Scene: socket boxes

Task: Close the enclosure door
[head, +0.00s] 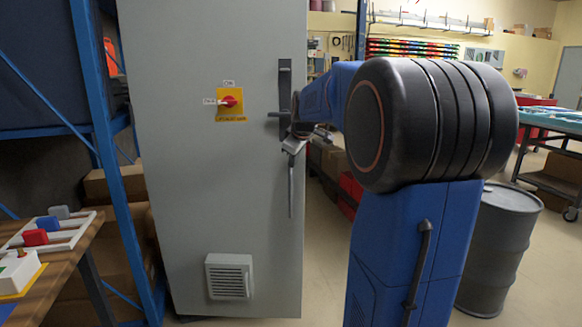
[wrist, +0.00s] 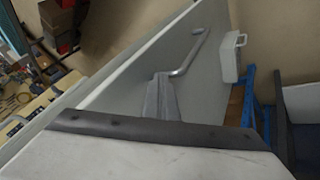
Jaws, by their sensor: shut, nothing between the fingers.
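The grey enclosure door (head: 185,130) fills the middle of the head view, with a red and yellow rotary switch (head: 230,102) and a vent (head: 230,277). A dark latch handle (head: 285,95) is near its right edge, with a pale pull bar (head: 291,190) below. My gripper (head: 293,146) is at that edge, by the bar's upper end. In the wrist view the shut fingers (wrist: 163,98) are empty beside the pull bar (wrist: 188,55), close to the door face (wrist: 207,85). Contact is unclear. I cannot tell how far the door stands from its frame.
A blue rack (head: 115,190) with cardboard boxes stands left of the enclosure. A wooden bench (head: 65,262) is at the lower left. A grey drum (head: 497,250) stands at the right behind my arm. Open floor (head: 545,240) shows farther right.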

